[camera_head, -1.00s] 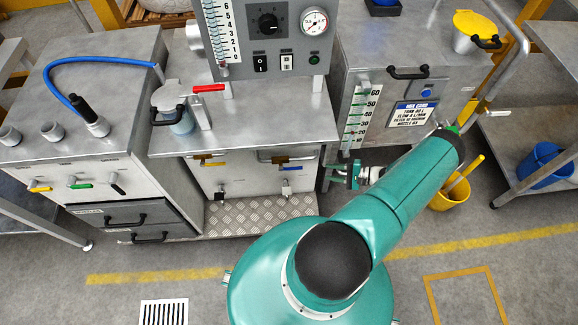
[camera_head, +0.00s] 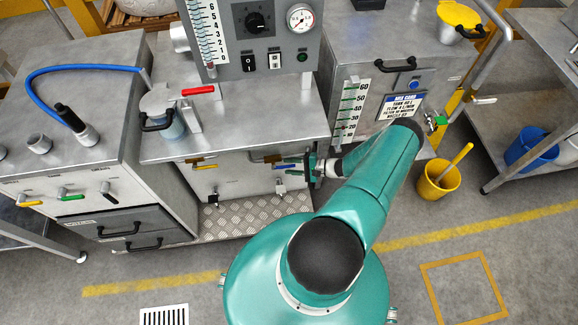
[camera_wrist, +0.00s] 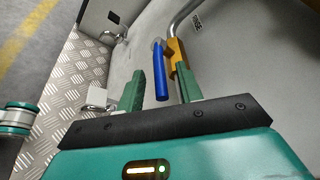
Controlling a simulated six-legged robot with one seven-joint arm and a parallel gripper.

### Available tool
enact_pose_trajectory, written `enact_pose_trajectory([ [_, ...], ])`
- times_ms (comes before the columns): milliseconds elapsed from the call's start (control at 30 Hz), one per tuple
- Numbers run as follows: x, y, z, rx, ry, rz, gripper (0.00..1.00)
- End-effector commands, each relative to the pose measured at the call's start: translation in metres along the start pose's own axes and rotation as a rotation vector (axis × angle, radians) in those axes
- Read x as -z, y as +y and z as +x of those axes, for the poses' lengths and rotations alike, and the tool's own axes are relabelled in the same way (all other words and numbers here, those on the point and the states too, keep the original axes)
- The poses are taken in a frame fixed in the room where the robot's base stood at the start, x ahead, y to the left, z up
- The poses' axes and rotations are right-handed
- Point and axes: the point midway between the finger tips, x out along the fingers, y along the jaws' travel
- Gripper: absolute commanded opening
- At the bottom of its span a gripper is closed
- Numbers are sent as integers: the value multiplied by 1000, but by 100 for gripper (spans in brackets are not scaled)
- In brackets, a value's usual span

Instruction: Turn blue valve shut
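The blue valve handle (camera_wrist: 160,72) shows in the wrist view, running lengthwise from a brass valve body (camera_wrist: 178,55) on a bent steel pipe. My gripper (camera_wrist: 160,80) is open, with one green finger on each side of the handle's line. The near end of the handle lies around the fingertips, and I see a gap on both sides. In the head view the blue handle (camera_head: 286,167) is on the middle cabinet's front at its right, and my gripper (camera_head: 306,168) is at it from the right, partly covering it.
A yellow-handled valve (camera_head: 203,167) is on the same cabinet front, to the left. A tread-plate step (camera_head: 255,211) lies below. A small padlock-like fitting (camera_wrist: 97,97) is left of the fingers. A yellow bucket (camera_head: 438,181) stands on the floor at right.

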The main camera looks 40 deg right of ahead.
Motion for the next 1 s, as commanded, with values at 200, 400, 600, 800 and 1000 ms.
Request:
enact_pose_trajectory([
  [200, 0, 0, 11, -1, 1, 0, 36],
  [400, 0, 0, 11, 0, 1, 0, 32],
  [600, 0, 0, 11, 0, 1, 0, 0],
  [800, 0, 0, 11, -2, 2, 0, 0],
  [1000, -1, -3, 11, -24, 19, -9, 0],
])
